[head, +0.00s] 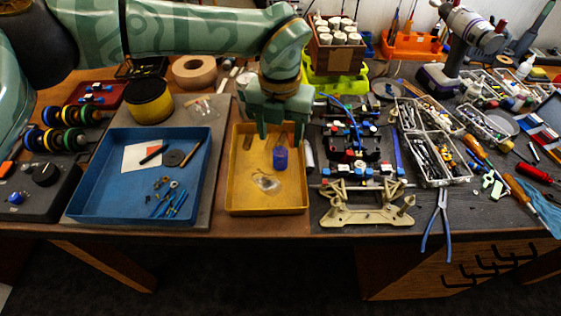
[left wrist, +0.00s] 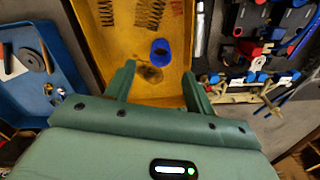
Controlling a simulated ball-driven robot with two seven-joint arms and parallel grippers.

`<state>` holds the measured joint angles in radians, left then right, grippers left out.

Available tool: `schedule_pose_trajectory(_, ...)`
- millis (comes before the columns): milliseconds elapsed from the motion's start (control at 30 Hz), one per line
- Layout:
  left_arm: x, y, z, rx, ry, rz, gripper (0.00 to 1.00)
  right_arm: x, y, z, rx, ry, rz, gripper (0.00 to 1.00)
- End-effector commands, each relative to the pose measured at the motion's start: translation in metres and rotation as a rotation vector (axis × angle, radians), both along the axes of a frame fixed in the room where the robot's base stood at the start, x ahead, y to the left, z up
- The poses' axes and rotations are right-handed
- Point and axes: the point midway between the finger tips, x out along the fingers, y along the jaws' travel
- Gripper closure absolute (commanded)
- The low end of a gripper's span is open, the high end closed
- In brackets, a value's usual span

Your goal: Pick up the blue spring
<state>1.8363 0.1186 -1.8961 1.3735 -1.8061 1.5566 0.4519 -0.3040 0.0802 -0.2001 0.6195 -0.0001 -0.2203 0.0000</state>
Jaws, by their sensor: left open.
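The blue spring (head: 280,158) stands in the yellow tray (head: 264,210), toward its back right. It also shows in the left wrist view (left wrist: 160,48) as a hollow blue cylinder. My left gripper (head: 281,134) is over the back part of the tray, close to the spring and apparently above it. Its two fingers are spread and nothing is between them. In the left wrist view the spring lies beyond the fingertips (left wrist: 159,82), roughly midway across the gap. My right gripper is not in view.
Dark coil springs (left wrist: 148,14) lie at the tray's back, and a small clear bag (head: 266,183) lies in front of the blue spring. A blue tray (head: 90,212) with small parts is on the left. An RC car chassis (head: 357,150) stands close on the right.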

Motion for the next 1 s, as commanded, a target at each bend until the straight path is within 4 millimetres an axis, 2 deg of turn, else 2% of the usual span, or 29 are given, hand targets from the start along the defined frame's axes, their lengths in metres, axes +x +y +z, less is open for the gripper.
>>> schedule_pose_trajectory(33, 0.000, 0.000, -0.010, 0.001, 0.002, -0.001, 0.46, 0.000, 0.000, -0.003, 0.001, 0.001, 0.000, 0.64)
schedule_pose_trajectory(100, 0.000, 0.000, -0.018, 0.000, 0.000, -0.002, 0.46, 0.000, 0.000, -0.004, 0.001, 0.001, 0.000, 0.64)
schedule_pose_trajectory(333, 0.001, 0.000, -0.034, 0.000, 0.001, 0.000, 0.46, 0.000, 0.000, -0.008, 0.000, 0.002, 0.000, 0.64)
schedule_pose_trajectory(600, 0.003, -0.001, -0.075, 0.000, 0.001, -0.001, 0.46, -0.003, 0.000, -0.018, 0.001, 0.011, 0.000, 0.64)
schedule_pose_trajectory(800, 0.003, -0.001, -0.075, -0.001, -0.002, -0.001, 0.46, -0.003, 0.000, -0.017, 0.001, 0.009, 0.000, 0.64)
schedule_pose_trajectory(833, 0.003, -0.001, -0.075, -0.001, -0.002, -0.001, 0.49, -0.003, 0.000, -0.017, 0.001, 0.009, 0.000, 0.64)
schedule_pose_trajectory(1000, 0.003, -0.001, -0.075, -0.001, -0.002, -0.001, 0.93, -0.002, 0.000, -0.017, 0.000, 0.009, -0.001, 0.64)
